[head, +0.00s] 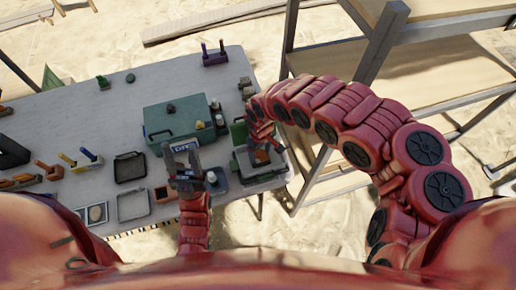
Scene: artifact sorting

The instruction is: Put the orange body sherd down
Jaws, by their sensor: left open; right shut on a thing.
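My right gripper (259,146) is at the right end of the table, shut on the orange body sherd (262,157). The sherd shows as a small orange-brown patch, partly hidden by the gripper. It is over or in a grey tray (244,172); I cannot tell whether it touches the tray. My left gripper (183,157) is open and appears empty, near the table's front edge, in front of the green case.
The grey table (70,120) holds a large green case (160,118), a dark tray (130,167), a lighter tray (132,205) and brushes (90,156) at the left. A purple holder (214,55) stands at the back. A wooden shelf rack (375,45) stands to the right.

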